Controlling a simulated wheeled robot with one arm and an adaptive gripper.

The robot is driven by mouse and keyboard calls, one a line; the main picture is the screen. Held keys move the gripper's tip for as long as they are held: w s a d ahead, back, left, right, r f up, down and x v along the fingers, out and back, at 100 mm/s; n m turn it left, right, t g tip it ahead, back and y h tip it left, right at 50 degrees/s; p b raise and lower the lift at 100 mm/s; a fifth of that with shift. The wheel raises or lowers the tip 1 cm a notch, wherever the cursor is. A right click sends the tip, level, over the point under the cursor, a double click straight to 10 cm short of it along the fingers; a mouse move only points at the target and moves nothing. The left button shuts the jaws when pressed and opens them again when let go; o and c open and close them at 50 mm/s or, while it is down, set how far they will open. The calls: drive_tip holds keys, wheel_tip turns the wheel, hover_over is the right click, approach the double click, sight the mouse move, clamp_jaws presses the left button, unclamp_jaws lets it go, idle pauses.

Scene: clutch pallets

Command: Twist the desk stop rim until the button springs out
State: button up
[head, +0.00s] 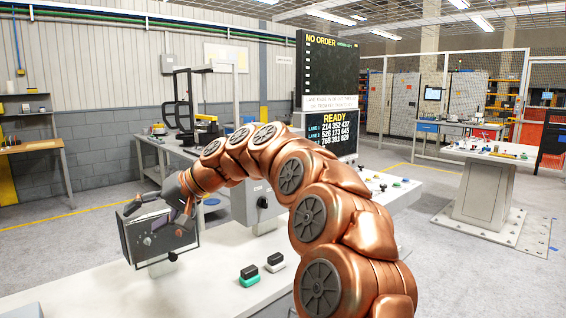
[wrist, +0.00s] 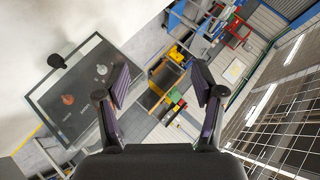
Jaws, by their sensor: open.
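No part is clearly recognisable as the desk stop. A dark framed panel (head: 133,249) stands on the near left of the white desk (head: 205,285). In the wrist view the panel (wrist: 80,118) lies left of my fingers and carries a small reddish round part (wrist: 68,99) and a grey one (wrist: 101,69). A black knob (wrist: 57,61) shows at the panel's edge. I cannot tell whether any of these is the stop button. My gripper (head: 158,211) is at the panel's upper part, partly covering it. In the wrist view my gripper (wrist: 160,72) is open, with nothing between its fingers.
A grey box with a black knob (head: 263,202) stands behind my arm. A green-and-black block (head: 250,276) and a white-and-black block (head: 275,262) sit on the desk's near part. A display board (head: 326,75) rises behind. A second workbench (head: 487,153) stands right.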

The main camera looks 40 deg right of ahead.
drive_tip(key=w+d+r+m+t+h+b, duration=0.1)
drive_tip(key=w+d+r+m+t, duration=0.2)
drive_tip(key=d, duration=0.9)
drive_tip(key=w+d+r+m+t+h+b, duration=0.1)
drive_tip(key=w+d+t+b, duration=0.3)
drive_tip(key=d, duration=0.7)
drive_tip(key=s+d+m+t+h, duration=0.1)
drive_tip(key=s+d+t+h, duration=0.15)
drive_tip(key=d, duration=1.05)
drive_tip(key=s+d+m+t+h, duration=0.15)
drive_tip(key=s+d+h, duration=0.25)
drive_tip(key=d, duration=0.8)
drive_tip(key=shift+g, duration=0.3)
drive_tip(key=shift+w+d+p, duration=0.15)
drive_tip(key=shift+w+p, duration=1.4)
drive_tip(key=shift+w, duration=2.35)
drive_tip(key=c, duration=1.2)
drive_tip(key=shift+o, duration=0.2)
